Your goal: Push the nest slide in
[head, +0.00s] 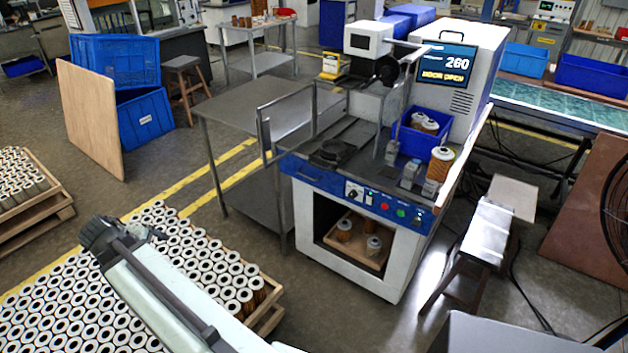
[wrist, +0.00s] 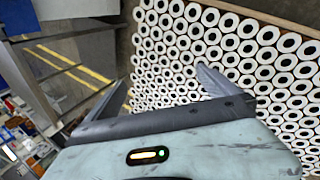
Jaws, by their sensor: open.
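The nest slide shows in the head view as a dark round nest (head: 332,152) on a dark track (head: 362,132) on the machine's worktop. The nest sits at the front end of the track, near the blue front panel, and looks empty. The machine's screen (head: 446,67) reads 260 and DOOR OPEN. My gripper (wrist: 162,82) is open and empty in the wrist view, over the pallet of cartridges. In the head view my arm reaches over that pallet at lower left, well away from the machine. The nest slide does not show clearly in the wrist view.
A clear guard panel (head: 290,113) stands at the worktop's left edge. A pallet of cartridges (head: 190,262) fills the lower left. Open floor lies between the pallet and the machine.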

